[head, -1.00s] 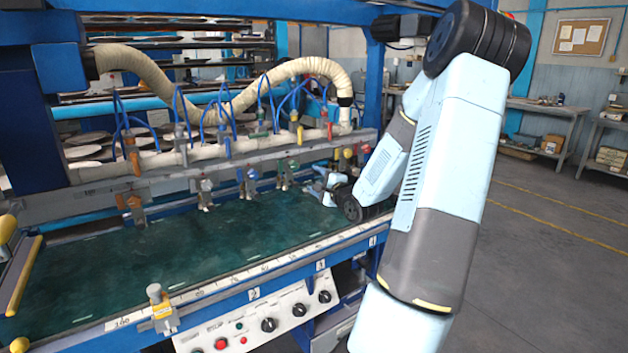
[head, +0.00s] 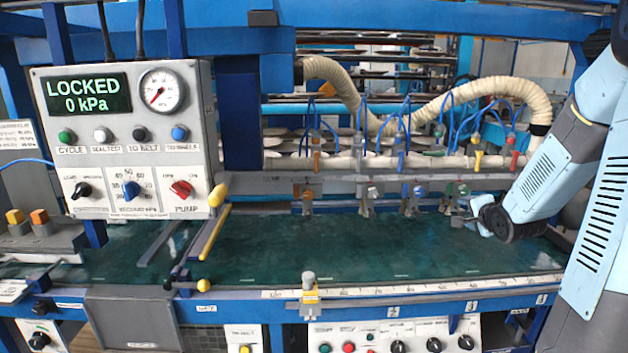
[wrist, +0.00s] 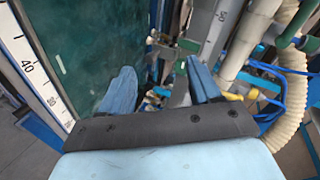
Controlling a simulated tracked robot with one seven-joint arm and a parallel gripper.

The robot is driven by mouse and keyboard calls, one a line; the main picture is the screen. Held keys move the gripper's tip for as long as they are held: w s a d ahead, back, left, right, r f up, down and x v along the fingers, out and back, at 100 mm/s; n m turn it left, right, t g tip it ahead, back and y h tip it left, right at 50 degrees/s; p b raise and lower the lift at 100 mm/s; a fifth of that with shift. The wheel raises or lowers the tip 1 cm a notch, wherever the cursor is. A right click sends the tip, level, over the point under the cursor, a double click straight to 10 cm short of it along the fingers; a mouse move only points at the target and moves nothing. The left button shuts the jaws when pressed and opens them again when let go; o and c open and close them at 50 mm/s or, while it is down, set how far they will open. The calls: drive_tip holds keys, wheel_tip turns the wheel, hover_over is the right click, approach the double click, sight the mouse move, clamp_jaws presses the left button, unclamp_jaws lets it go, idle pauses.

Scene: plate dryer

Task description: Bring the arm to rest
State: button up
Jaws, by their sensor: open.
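My arm comes in from the right side of the head view and reaches over the right part of the machine's green bed (head: 330,245). My gripper (head: 458,213) is at the arm's end, close to the row of clamps and valves on the rail. In the wrist view my gripper (wrist: 165,85) shows two blue fingers set wide apart, with nothing held between them. Small metal fittings (wrist: 175,95) of the rail lie beyond the fingers; I cannot tell whether anything touches them.
A control panel (head: 130,140) at left reads LOCKED, 0 kPa. A cream hose (head: 495,90) and blue tubes run above the rail (head: 340,180). The bed's middle is clear.

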drive_tip(key=s+a+r+n+g+h, duration=0.1)
drive_tip(key=s+a+r+n+g, duration=0.2)
drive_tip(key=s+a+r+n, duration=0.25)
drive_tip(key=s+a+r+n+g+h, duration=0.1)
drive_tip(key=s+a+r+n+g, duration=0.2)
drive_tip(key=s+a, duration=0.45)
drive_tip(key=s+a+r+n+g+y, duration=0.1)
drive_tip(key=s+a+n, duration=0.2)
drive_tip(key=s, duration=0.6)
drive_tip(key=s+a+r+n+g+y, duration=0.1)
drive_tip(key=s+a+r+n, duration=0.1)
drive_tip(key=s, duration=0.8)
drive_tip(key=shift+a+r+n+y, duration=0.15)
drive_tip(key=shift+a+n+y, duration=0.25)
drive_tip(key=shift+a+n, duration=0.25)
